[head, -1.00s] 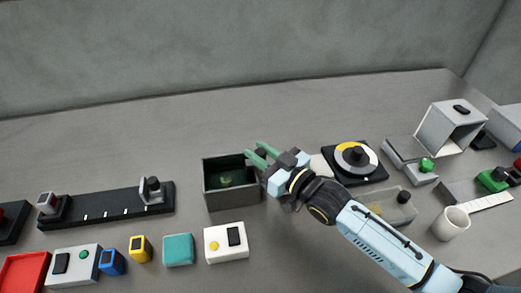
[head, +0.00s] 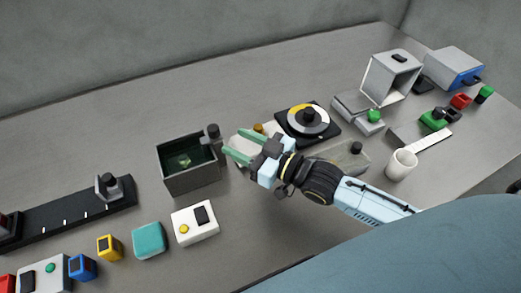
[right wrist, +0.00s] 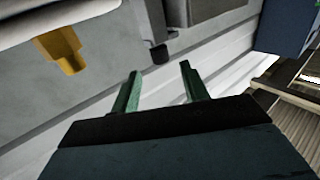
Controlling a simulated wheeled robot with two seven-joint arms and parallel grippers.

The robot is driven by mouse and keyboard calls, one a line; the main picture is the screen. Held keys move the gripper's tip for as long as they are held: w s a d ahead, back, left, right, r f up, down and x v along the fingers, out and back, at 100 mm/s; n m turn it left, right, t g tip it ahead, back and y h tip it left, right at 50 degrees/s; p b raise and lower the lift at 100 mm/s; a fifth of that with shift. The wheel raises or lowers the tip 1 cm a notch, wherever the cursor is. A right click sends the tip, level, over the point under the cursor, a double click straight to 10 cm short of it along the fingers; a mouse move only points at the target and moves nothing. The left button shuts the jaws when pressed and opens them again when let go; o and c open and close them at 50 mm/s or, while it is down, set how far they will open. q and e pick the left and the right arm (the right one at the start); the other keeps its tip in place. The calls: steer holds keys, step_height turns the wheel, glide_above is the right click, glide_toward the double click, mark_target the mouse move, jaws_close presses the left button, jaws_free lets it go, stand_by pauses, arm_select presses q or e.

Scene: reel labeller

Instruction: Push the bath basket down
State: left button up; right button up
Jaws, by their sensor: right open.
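The bath is a dark open-topped box (head: 190,181) left of centre in the head view, with dark green inside and a small pale green shape (head: 185,161) at its bottom. A dark knob (head: 213,131) stands at its back right corner. I cannot tell how high the basket sits. My right gripper (head: 230,146) is open and empty, just right of the box, its green fingers pointing left towards it. In the right wrist view the open fingers (right wrist: 160,72) show with nothing between them. My left gripper is not in view.
A white box with a yellow button (head: 195,224) and a teal block (head: 149,240) stand in front of the bath. A round dial (head: 308,119), a clear tray (head: 345,158) and a white mug (head: 401,164) lie to the right. The table behind the bath is clear.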

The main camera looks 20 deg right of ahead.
steer(key=shift+v, duration=2.75)
